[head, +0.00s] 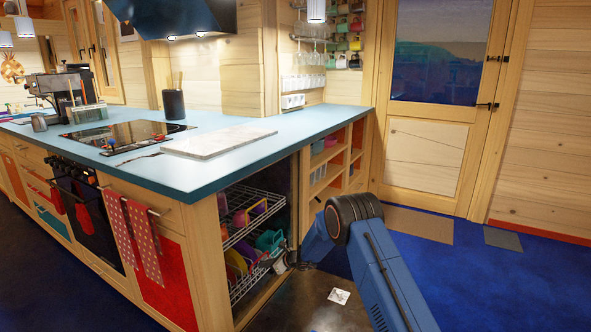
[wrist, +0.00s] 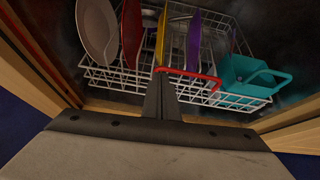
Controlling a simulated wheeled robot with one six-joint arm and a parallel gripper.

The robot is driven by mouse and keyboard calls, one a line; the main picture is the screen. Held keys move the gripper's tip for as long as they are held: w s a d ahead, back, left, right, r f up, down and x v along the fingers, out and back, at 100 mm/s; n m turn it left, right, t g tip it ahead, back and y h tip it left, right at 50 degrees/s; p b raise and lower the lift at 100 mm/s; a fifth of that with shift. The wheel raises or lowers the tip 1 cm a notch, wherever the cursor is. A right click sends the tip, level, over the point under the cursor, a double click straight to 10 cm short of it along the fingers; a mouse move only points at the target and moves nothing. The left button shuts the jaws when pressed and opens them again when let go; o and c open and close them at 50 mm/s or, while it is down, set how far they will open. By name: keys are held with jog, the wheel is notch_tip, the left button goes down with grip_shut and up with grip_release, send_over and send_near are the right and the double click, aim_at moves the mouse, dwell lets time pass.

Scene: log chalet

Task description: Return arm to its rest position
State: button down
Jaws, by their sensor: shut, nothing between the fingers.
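My arm reaches from the lower right of the head view toward the open dishwasher (head: 296,205) at the counter's end. My gripper (head: 287,262) is partly hidden there, close to the lower rack (head: 245,283). In the wrist view my gripper (wrist: 161,76) is shut with nothing between its fingers. Its tips overlap the front of the lower rack (wrist: 120,79) in the picture, near a red handle-like item (wrist: 192,73). I cannot tell whether they touch.
The lower rack holds plates (wrist: 97,28), a yellow dish (wrist: 162,35), a purple dish (wrist: 194,42) and a teal container (wrist: 250,78). The upper rack (head: 232,240) sits above it. The blue counter (head: 210,175) overhangs the opening. Blue floor (head: 500,280) lies clear at right.

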jog(key=s+d+r+n, duration=0.2)
jog(key=r, duration=0.5)
jog(key=s+d+r+n, duration=0.1)
jog(key=s+r+n, duration=0.1)
jog(key=r, duration=0.4)
jog(key=s+d+r+n+g+h, duration=0.1)
jog(key=s+d+r+n, duration=0.5)
jog(key=s+r, duration=0.55)
jog(key=s+d+r+n+g+h, duration=0.1)
jog(key=s+d+r+n+g, duration=0.15)
jog(key=s+d+r, duration=0.75)
jog(key=s+d+r+n+h, duration=0.1)
jog(key=s+d+n+h, duration=0.1)
jog(key=s+d, duration=0.6)
jog(key=s+d+r+n+t+h, duration=0.1)
jog(key=s+d+n+h, duration=0.2)
jog(key=s, duration=1.7)
jog(key=s+d+r+n+t+h, duration=0.1)
jog(key=s+d+n+h, duration=0.2)
jog(key=s+d, duration=1)
jog(key=s+n, duration=0.1)
jog(key=n, duration=0.2)
jog(key=shift+s+d+r, duration=0.15)
jog(key=shift+r, duration=0.2)
jog(key=shift+t, duration=0.25)
